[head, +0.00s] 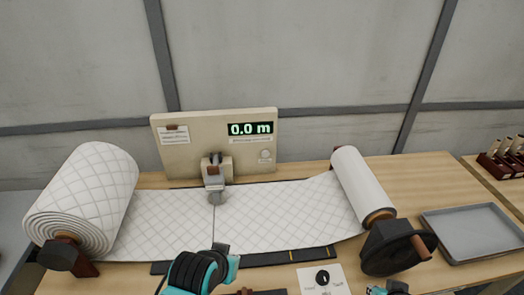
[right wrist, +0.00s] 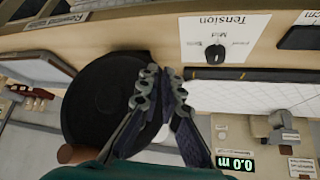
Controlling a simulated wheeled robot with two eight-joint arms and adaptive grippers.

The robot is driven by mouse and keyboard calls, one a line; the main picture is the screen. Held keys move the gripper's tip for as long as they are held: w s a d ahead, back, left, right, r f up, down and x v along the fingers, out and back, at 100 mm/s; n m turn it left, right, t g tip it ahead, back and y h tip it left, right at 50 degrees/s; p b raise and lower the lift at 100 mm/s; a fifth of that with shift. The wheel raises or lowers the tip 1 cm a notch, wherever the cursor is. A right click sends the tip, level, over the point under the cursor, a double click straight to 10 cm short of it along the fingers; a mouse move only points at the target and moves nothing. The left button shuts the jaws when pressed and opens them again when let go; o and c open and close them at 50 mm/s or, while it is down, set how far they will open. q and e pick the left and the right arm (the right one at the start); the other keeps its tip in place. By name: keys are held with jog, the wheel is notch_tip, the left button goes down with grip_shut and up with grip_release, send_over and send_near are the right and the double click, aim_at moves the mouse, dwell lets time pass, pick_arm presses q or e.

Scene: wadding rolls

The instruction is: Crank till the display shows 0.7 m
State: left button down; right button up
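The display (head: 250,129) on the beige panel reads 0.0 m; it also shows upside down in the right wrist view (right wrist: 235,164). The crank (head: 390,248) is a black disc with a brown handle (head: 422,248) at the right end of the narrow roll. In the right wrist view the disc (right wrist: 95,105) lies beyond my right gripper (right wrist: 161,72), with the handle (right wrist: 78,154) at its lower left. The right fingers have a narrow gap, nothing visibly held, apart from the handle. My left gripper (head: 205,268) is at the bottom centre; its fingertips are unclear.
Quilted wadding (head: 270,212) runs from a thick roll (head: 85,190) at left to a narrow roll (head: 362,184) at right. A clamp-like part (head: 214,175) stands over it. A tension dial (head: 322,279) sits in front. A grey tray (head: 475,232) lies right of the crank.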

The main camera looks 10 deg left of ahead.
pick_arm(q)
jog(key=shift+s+d+r, duration=0.1)
jog(key=shift+s, duration=0.2)
pick_arm(e)
jog(key=shift+s+d, duration=0.1)
jog(key=shift+s, duration=0.2)
pick_arm(q)
jog(key=shift+w, duration=0.1)
pick_arm(e)
jog(key=shift+w, duration=0.1)
